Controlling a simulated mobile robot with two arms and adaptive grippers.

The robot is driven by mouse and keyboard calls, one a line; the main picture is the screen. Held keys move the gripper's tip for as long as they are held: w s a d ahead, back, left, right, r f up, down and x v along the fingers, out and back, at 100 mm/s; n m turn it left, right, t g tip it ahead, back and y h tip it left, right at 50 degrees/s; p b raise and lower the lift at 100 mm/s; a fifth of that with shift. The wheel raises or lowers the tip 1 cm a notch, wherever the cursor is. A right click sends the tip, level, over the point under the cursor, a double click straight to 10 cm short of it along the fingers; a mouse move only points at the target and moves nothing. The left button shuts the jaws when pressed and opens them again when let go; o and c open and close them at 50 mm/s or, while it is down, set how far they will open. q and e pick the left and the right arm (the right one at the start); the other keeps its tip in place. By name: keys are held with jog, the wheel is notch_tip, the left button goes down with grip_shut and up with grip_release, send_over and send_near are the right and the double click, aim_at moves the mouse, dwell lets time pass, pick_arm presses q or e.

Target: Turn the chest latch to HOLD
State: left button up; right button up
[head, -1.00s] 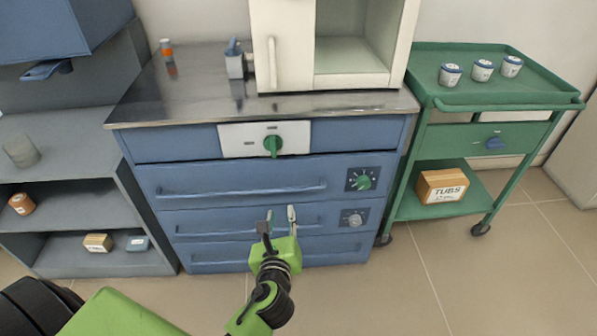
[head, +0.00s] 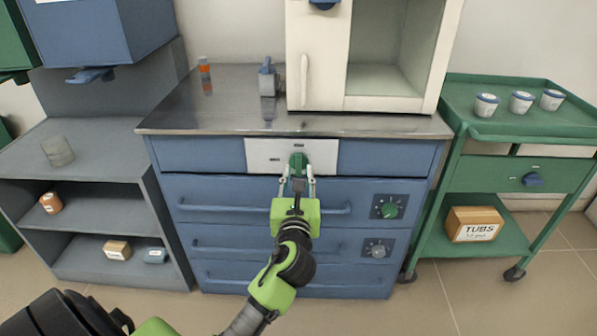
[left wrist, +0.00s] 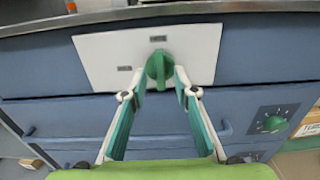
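The latch is a green knob (head: 298,160) on a white plate (head: 262,154) at the top of the blue chest (head: 200,155). In the left wrist view the knob (left wrist: 159,68) has its grip roughly upright. The plate (left wrist: 103,55) bears small dark labels above and left of the knob, too small to read. My left gripper (head: 298,180) is in front of the knob. In the left wrist view its fingertips (left wrist: 160,84) are apart, one at each side of the knob's lower part; contact cannot be told. My right gripper is not in view.
Below the latch are drawer handles (head: 265,208) and two dials, one green (head: 390,209) and one grey (head: 377,250). A cream furnace (head: 304,80) stands on the metal top. A green cart (head: 480,137) is at right, grey shelves (head: 95,160) at left.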

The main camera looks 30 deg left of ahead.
aim_at(299, 164)
pick_arm(q)
jog(key=shift+x, duration=1.4)
grip_shut()
